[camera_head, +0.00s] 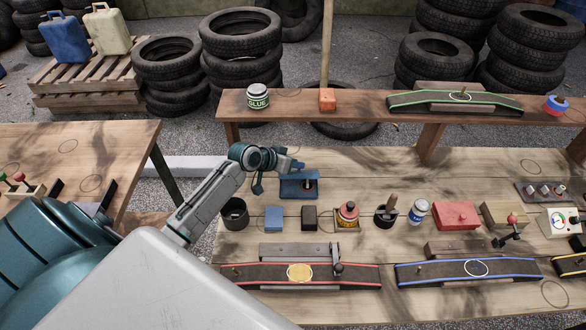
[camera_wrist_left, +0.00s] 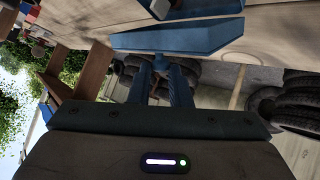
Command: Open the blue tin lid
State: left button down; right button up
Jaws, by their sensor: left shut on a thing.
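The blue tin (camera_head: 298,193) stands on the wooden table, just behind the row of small items. A blue flap that looks like its lid (camera_head: 305,174) is raised at a tilt over the tin. My left gripper (camera_head: 290,166) comes in from the left and is shut at this lid. In the left wrist view the blue lid (camera_wrist_left: 185,40) spans the top in front of the fingertips of my left gripper (camera_wrist_left: 162,62). The exact contact is hard to see. My right gripper is not in view.
A raised shelf behind carries a glue jar (camera_head: 258,98) and an orange block (camera_head: 327,99). Bare table lies right of the tin.

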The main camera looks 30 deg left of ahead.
pick_arm(q)
jog(key=shift+w+a+r, duration=0.2)
jog(key=shift+w+a, duration=0.1)
jog(key=shift+w, duration=0.2)
jog(key=shift+w+a+r, duration=0.15)
jog(key=shift+w+a, duration=0.15)
jog(key=shift+w, duration=0.15)
jog(key=shift+w+a+n+g, duration=0.2)
jog(key=shift+w+n+g, duration=0.1)
jog(key=shift+w+g, duration=0.1)
jog(key=shift+w+a+f, duration=0.1)
jog(key=shift+w+a, duration=0.05)
jog(key=shift+w+a+f+b, duration=0.1)
jog(key=shift+w+a+b, duration=0.45)
jog(key=shift+w, duration=0.4)
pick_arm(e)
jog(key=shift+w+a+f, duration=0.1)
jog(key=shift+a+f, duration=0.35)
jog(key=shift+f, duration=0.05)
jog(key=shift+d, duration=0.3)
